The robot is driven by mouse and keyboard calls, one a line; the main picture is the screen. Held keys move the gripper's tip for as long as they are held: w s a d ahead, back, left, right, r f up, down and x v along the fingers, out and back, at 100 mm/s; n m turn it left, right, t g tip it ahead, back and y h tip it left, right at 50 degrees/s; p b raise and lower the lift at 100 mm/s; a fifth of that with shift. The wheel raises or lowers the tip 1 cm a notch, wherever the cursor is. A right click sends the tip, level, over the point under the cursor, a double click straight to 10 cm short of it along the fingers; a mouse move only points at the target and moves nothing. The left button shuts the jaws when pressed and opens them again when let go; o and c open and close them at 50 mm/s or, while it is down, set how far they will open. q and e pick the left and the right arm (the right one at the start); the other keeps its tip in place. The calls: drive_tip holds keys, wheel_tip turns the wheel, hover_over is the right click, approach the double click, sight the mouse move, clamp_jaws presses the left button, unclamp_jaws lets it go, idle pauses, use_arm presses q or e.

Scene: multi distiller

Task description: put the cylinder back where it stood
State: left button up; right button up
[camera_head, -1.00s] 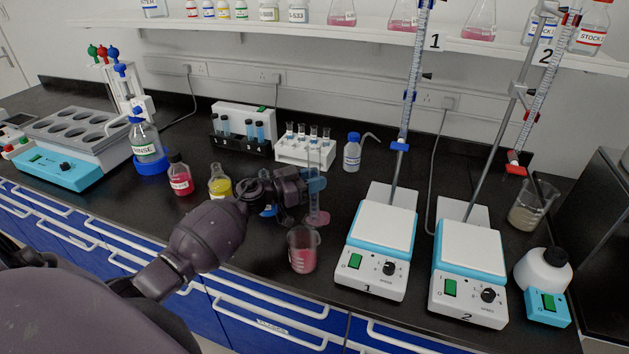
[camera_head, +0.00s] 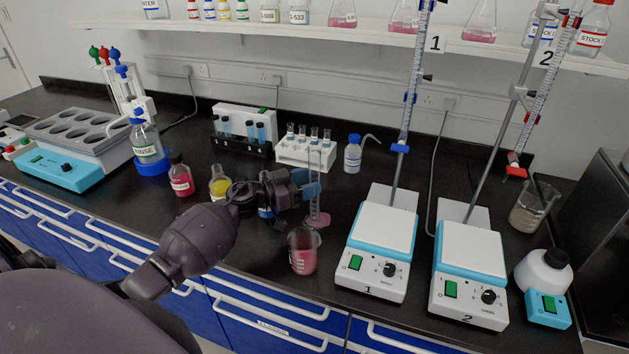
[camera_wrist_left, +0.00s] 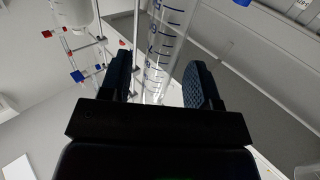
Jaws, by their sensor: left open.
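The cylinder is a tall clear graduated cylinder (camera_head: 316,207) with a pinkish foot. It stands upright on the black counter behind the beaker of red liquid. My left gripper (camera_head: 308,187) is open at the cylinder's left side and partly covers its middle. In the left wrist view, the cylinder (camera_wrist_left: 165,45) with blue marks rises between and beyond the two spread fingers (camera_wrist_left: 160,85), with a gap to the right finger. Whether the left finger touches it I cannot tell. My right gripper is not in view.
A beaker of red liquid (camera_head: 303,252) stands just in front of the cylinder. Stirrer 1 (camera_head: 380,240) is to the right. A yellow flask (camera_head: 219,184) and a red bottle (camera_head: 181,178) stand left, a tube rack (camera_head: 305,152) and wash bottle (camera_head: 353,155) behind.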

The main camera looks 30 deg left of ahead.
use_arm(q)
drive_tip(key=v, duration=1)
drive_tip(key=shift+w, duration=0.1)
